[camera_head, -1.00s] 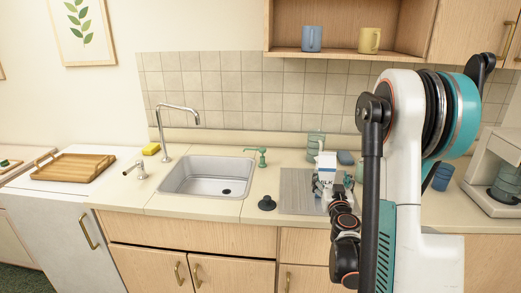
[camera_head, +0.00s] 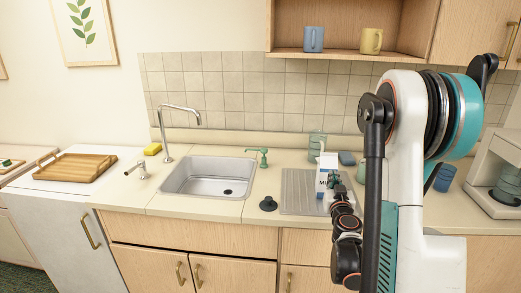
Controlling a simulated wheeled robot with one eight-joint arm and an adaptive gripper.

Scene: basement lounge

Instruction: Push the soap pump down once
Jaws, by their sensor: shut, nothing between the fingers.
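A green pump with a spout (camera_head: 260,157) stands upright on the counter behind the sink's right corner. A small metal fixture with a sideways spout (camera_head: 139,169) stands left of the sink; I cannot tell for sure whether it is a soap pump too. My gripper (camera_head: 336,185) is small and dark in the head view, right of the green pump and apart from it. It is over the drainboard beside a milk carton, and is shut and empty. Its fingertips are hard to make out.
The sink (camera_head: 207,178) is empty, with a tall faucet (camera_head: 165,135) behind it. A black stopper (camera_head: 268,204) lies on the counter. The milk carton (camera_head: 327,170) and a clear green jug (camera_head: 316,146) stand near the drainboard (camera_head: 297,193). A yellow sponge (camera_head: 152,149) lies left of the faucet.

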